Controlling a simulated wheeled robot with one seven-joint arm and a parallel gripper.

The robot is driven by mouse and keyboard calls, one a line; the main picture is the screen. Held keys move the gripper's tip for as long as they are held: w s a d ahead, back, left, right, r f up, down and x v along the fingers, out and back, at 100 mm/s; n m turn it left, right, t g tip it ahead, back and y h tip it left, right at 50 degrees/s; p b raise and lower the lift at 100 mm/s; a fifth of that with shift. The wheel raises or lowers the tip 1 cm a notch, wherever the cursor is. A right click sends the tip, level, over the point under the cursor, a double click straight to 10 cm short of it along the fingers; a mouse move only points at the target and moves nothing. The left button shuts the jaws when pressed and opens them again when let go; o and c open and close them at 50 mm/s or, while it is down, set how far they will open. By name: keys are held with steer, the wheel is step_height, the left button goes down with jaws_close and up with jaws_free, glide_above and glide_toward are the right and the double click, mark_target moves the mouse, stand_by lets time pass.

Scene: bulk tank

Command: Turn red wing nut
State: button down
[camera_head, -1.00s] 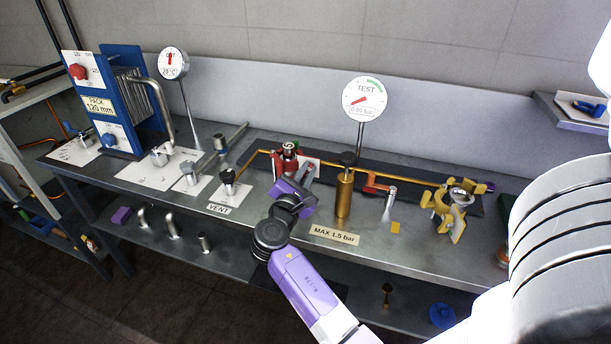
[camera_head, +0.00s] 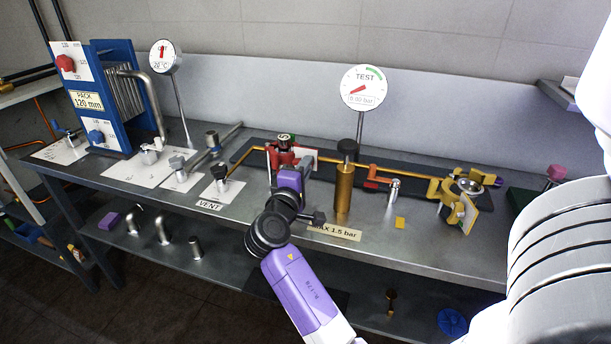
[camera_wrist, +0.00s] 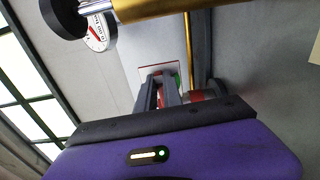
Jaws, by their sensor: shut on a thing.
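The red wing nut (camera_head: 278,157) sits with a red clamp on the copper pipe at the back middle of the bench, left of the brass cylinder. My gripper (camera_head: 301,157) reaches it from the front right, and its jaws are shut on it. In the wrist view my gripper's dark fingers (camera_wrist: 168,88) close around a small red part, with more red beside them. The fingers and purple palm hide much of the nut, so its exact angle cannot be told.
A brass cylinder (camera_head: 344,190) with a black knob stands close to the right of my gripper. The TEST gauge (camera_head: 364,88) rises behind it. A yellow clamp (camera_head: 447,193) is farther right. The VENT valve (camera_head: 221,178) stands left. The bench front is mostly clear.

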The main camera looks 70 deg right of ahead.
steer(key=m+b, duration=0.3)
steer(key=f+m+b, duration=0.1)
steer(key=m+b, duration=0.1)
steer(key=b, duration=0.1)
steer(key=shift+f+m, duration=0.2)
steer(key=shift+m, duration=0.2)
steer(key=m+b, duration=0.1)
steer(key=b, duration=0.1)
steer(key=m+b, duration=0.4)
steer(key=shift+w+f, duration=0.25)
steer(key=m+b, duration=0.1)
steer(key=b, duration=0.1)
steer(key=m+b, duration=0.3)
steer(key=m, duration=0.1)
steer(key=shift+w+f+b, duration=0.1)
steer(key=shift+w+b, duration=0.15)
steer(key=shift+b, duration=0.15)
steer(key=shift+w+m+b, duration=0.15)
steer(key=shift+m+b, duration=0.85)
steer(key=shift+m, duration=0.2)
steer(key=shift+r, duration=0.2)
steer(key=c, duration=1.8)
jaws_free()
steer(key=shift+o, duration=0.2)
steer(key=shift+r, duration=0.1)
